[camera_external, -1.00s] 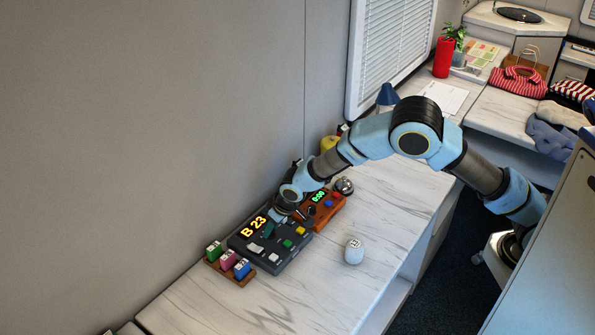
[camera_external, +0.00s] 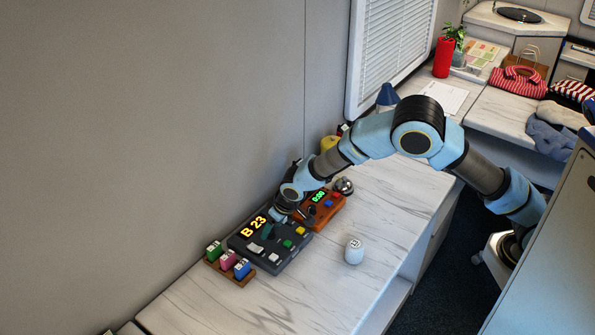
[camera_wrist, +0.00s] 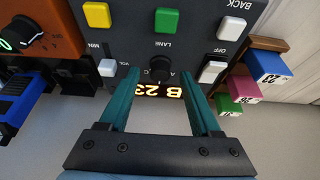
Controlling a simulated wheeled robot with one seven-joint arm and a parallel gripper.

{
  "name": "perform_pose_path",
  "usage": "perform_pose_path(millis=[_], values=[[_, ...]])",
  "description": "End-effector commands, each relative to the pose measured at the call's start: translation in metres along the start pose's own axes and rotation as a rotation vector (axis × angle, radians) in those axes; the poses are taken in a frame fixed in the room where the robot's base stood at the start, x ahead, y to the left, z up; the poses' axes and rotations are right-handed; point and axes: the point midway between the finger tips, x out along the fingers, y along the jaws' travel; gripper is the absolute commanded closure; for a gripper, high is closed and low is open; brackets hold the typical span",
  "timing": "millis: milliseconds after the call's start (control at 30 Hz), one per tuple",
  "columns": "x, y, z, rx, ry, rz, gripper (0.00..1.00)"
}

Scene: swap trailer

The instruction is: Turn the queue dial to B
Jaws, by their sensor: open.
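The dark queue console (camera_external: 283,259) sits on the counter by the wall, its lit display (camera_external: 254,227) reading "B 23". In the wrist view the display (camera_wrist: 172,91) shows upside down between my fingers. The queue dial (camera_wrist: 160,68) is a small black knob with letters A and C beside it; a B mark cannot be made out. My gripper (camera_wrist: 157,76) is open, one teal finger on each side of the dial. I cannot tell whether they touch it. In the external view my gripper (camera_external: 274,221) is over the console and hides the dial.
White, green and yellow buttons (camera_wrist: 166,20) surround the dial. An orange timer box (camera_external: 321,211) and a bell (camera_external: 343,187) stand beyond the console. A rack of coloured blocks (camera_external: 228,262) stands nearer the camera. A white cup-like object (camera_external: 354,251) stands on otherwise clear counter.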

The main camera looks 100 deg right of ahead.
Motion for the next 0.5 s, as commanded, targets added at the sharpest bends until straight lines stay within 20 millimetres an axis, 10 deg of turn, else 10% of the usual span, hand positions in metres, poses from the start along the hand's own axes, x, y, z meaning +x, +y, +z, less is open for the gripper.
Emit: perform_pose_path(millis=[500], values=[[-0.088, -0.001, 0.0, 0.0, 0.003, -0.002, 0.36]])
